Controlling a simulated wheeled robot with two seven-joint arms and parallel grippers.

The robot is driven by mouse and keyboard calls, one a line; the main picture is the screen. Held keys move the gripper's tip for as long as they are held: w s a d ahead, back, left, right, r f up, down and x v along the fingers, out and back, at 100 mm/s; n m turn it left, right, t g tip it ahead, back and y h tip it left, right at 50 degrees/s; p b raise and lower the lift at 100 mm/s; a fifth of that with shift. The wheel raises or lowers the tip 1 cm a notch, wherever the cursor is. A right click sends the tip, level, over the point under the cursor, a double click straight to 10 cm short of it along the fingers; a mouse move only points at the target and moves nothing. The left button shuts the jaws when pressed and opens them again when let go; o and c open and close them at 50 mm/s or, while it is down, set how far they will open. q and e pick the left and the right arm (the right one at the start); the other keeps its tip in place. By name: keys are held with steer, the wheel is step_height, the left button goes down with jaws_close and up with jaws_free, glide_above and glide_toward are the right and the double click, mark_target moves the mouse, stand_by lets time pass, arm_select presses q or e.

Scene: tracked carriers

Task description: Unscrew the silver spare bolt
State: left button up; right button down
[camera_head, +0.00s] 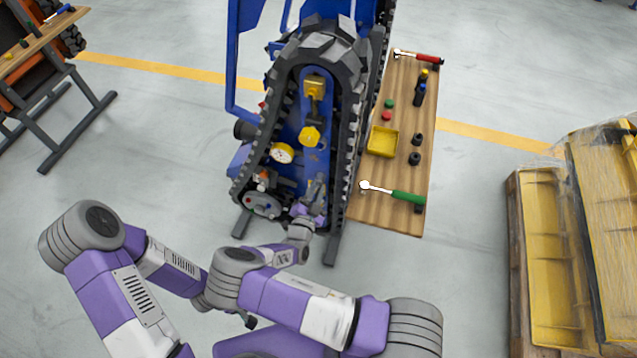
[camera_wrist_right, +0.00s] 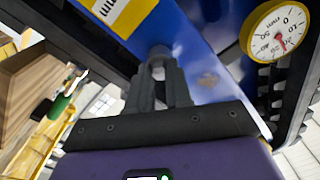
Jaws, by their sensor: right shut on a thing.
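My right gripper (camera_head: 315,197) is at the lower part of the blue tracked carrier (camera_head: 318,150), inside the track loop. In the right wrist view its fingers (camera_wrist_right: 160,88) are shut on the silver spare bolt (camera_wrist_right: 158,54), whose grey head shows between the tips against the blue plate. The bolt's shank is hidden. In the head view the gripper covers the bolt. My left gripper (camera_head: 250,321) shows only as a small dark part near the bottom, mostly hidden behind my right arm, away from the carrier.
A dial gauge (camera_head: 282,152) and yellow knobs (camera_head: 309,136) are close by on the carrier. The black track (camera_head: 349,150) surrounds the work spot.

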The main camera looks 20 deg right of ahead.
steer(key=n, duration=0.6)
steer(key=c, duration=1.2)
jaws_free()
